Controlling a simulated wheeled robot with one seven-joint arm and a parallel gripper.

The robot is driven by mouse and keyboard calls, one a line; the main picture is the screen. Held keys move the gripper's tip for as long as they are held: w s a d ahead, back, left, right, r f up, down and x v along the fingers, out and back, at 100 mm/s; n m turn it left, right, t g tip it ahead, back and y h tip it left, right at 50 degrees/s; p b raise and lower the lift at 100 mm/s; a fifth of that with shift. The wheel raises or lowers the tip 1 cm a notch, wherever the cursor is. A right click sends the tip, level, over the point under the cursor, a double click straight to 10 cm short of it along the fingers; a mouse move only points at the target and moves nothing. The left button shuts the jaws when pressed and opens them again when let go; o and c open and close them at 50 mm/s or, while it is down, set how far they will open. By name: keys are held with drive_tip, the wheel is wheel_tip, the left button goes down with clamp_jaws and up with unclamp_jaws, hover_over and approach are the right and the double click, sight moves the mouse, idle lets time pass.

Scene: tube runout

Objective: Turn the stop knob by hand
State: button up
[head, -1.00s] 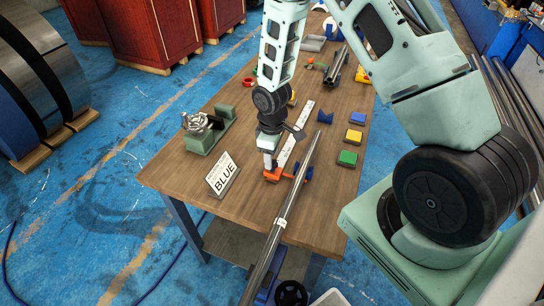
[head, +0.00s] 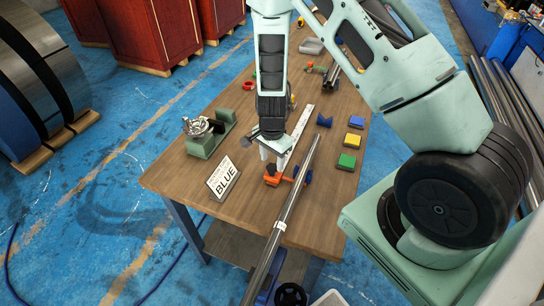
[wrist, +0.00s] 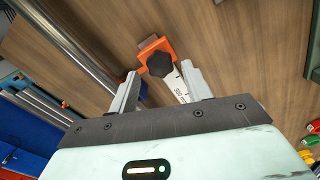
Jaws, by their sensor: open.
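The stop is an orange block (head: 273,181) at the near end of a white ruler strip (head: 299,131) on the wooden table. Its black knob (head: 270,169) stands on top, just below my gripper (head: 271,156) in the head view. In the wrist view the dark lobed knob (wrist: 160,64) sits on the orange stop (wrist: 148,46), between and a little beyond the fingertips of my gripper (wrist: 160,76). The fingers are apart and empty. I see no contact with the knob.
A long metal tube (head: 293,200) lies right of the stop. Green, yellow and blue blocks sit right of the tube. Bare table (head: 245,211) lies in front of the stop.

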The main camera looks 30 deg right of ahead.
drive_tip(key=shift+f+b, duration=0.85)
drive_tip(key=shift+f, duration=0.2)
drive_tip(key=c, duration=0.8)
drive_tip(key=n, duration=0.3)
drive_tip(key=shift+b, duration=0.3)
drive_tip(key=o, duration=0.9)
drive_tip(key=shift+r, duration=0.1)
